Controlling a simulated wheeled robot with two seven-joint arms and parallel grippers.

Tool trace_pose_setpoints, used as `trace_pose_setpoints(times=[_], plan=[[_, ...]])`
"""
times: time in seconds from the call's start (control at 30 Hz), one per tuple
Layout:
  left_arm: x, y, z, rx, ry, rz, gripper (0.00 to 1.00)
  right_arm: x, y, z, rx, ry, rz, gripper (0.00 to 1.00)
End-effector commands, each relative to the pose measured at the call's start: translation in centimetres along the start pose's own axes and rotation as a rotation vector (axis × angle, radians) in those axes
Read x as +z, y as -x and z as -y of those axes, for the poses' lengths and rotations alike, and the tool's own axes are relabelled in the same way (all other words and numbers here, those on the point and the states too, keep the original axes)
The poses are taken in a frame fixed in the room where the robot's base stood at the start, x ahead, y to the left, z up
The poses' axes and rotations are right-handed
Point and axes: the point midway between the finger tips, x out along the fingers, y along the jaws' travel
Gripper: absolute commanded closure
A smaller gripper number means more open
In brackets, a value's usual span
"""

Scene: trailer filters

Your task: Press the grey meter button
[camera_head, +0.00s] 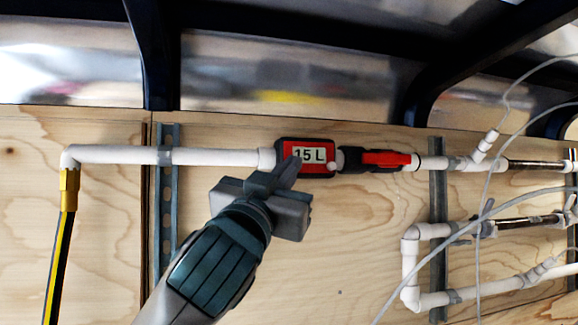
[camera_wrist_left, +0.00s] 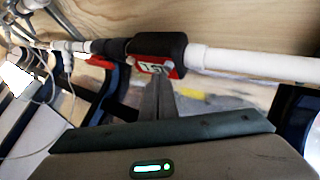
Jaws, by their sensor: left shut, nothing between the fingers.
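The meter (camera_head: 318,144) is a black and red box on the white pipe, with a display reading "15 L". A small pale grey round button (camera_head: 331,167) shows at the lower right of its face. My left gripper (camera_head: 293,165) is shut and empty. Its fingertips overlap the lower left of the meter face in the head view, left of the button. In the left wrist view the closed fingers (camera_wrist_left: 158,84) point at the meter (camera_wrist_left: 160,46), their tips close to the display. I cannot tell whether they touch it. My right gripper is not in view.
A valve with a red handle (camera_head: 385,159) sits right of the meter. The white pipe (camera_head: 210,156) runs left to a yellow-and-black hose (camera_head: 64,235). More pipes and thin grey tubes (camera_head: 487,190) are at the right. The plywood wall (camera_head: 350,235) below the meter is clear.

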Motion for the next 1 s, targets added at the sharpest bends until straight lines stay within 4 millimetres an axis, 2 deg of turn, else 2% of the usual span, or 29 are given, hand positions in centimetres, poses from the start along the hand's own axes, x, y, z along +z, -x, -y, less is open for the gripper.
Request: trace_pose_setpoints(times=[1.0], plan=[[0.49, -0.63, 0.49, -0.001, 0.001, 0.001, 1.00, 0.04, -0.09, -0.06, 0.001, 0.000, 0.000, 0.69]])
